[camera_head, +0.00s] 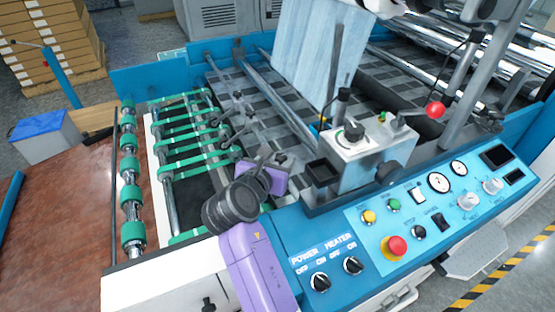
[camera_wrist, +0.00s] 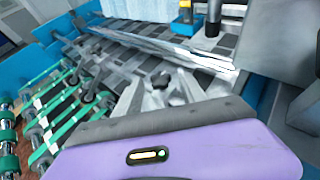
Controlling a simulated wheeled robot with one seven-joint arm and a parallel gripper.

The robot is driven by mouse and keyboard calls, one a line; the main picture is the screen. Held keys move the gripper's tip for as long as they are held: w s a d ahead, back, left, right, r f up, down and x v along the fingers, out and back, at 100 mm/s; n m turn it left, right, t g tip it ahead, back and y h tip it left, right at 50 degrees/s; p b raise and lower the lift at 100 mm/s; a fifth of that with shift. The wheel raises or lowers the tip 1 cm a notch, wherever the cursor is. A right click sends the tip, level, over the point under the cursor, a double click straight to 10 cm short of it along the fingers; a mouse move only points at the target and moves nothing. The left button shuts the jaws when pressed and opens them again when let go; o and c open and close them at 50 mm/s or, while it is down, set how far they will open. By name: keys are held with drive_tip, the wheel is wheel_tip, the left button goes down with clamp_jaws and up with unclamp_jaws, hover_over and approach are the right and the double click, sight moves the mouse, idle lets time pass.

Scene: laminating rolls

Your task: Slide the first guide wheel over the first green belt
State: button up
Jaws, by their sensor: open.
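Several green belts (camera_head: 187,148) run over rollers at the left of the machine; they also show at the left of the wrist view (camera_wrist: 62,128). Grey guide wheels with dark knobs (camera_head: 226,115) sit along a bar just right of the belts; two show in the wrist view (camera_wrist: 88,97). I cannot tell which is the first. My gripper (camera_head: 266,158), purple and grey, is over the machine bed, right of the belts. In the wrist view its fingers (camera_wrist: 161,92) are open, with a dark knob (camera_wrist: 162,80) seen between them. Contact with it cannot be judged.
A grey control box (camera_head: 365,150) with a red-ball lever (camera_head: 434,109) stands close to the right of my gripper. The blue control panel (camera_head: 430,205) lies in front. A pale film sheet (camera_head: 315,50) hangs behind. Green-banded rollers (camera_head: 131,195) stand at left.

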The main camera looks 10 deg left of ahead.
clamp_jaws()
idle(1.4)
